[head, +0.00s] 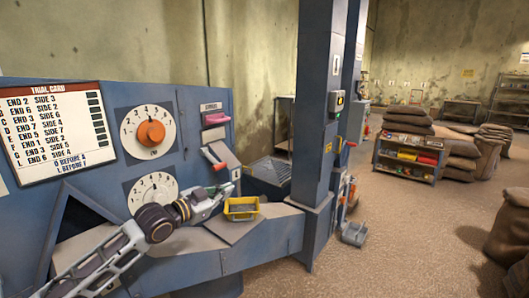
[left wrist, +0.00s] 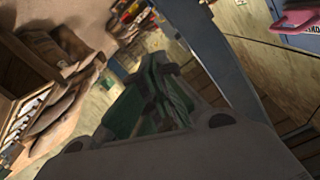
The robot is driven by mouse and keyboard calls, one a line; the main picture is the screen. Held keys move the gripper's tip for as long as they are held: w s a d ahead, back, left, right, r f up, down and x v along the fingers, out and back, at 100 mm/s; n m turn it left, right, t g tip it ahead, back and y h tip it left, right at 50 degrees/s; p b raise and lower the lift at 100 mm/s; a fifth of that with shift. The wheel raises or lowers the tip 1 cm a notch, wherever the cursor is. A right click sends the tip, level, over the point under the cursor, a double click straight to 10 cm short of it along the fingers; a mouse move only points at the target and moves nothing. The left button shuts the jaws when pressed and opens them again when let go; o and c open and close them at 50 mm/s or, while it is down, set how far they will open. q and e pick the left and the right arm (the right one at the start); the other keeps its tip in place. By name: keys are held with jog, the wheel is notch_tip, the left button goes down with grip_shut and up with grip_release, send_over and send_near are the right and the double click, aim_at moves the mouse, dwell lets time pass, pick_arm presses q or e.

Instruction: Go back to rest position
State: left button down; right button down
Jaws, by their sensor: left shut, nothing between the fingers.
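My left gripper (head: 216,192) is at the end of the arm that comes in from the lower left in the head view. It is shut and empty, in front of the blue machine panel, just left of a small yellow tray (head: 241,209). Its closed fingers (left wrist: 160,95) also show in the left wrist view. An orange dial (head: 151,132) and a lower white dial (head: 150,184) are on the panel. A red-handled lever (head: 214,160) is just above the gripper. My right gripper is not in view.
A blue column (head: 325,110) stands right of the panel. A trial card (head: 56,131) is at the left. A low shelf (head: 408,158) with bins and stacked sacks (head: 407,116) stand farther right. Open floor lies between the column and the sacks.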

pick_arm(q)
jog(key=s+d+f+n+g+y, duration=0.1)
jog(key=s+f+n+g+y, duration=0.1)
jog(key=s+f, duration=0.65)
jog(key=s+d+f+n+g+y, duration=0.15)
jog(key=s+f, duration=0.35)
jog(key=f, duration=0.6)
jog(key=s+a+f+n+g+y, duration=0.3)
jog(key=s+a+f, duration=0.35)
jog(key=s, duration=0.45)
jog(key=s+a+f+n+g+y, duration=0.4)
jog(key=s+a+f, duration=0.25)
jog(key=s, duration=0.45)
notch_tip(320, 180, down, 34)
jog(key=s, duration=0.3)
jog(key=s+a+f+g, duration=0.2)
jog(key=s+a+f, duration=0.1)
jog(key=s+f, duration=1.6)
jog(key=shift+s+a+f, duration=0.2)
jog(key=shift+s, duration=1.15)
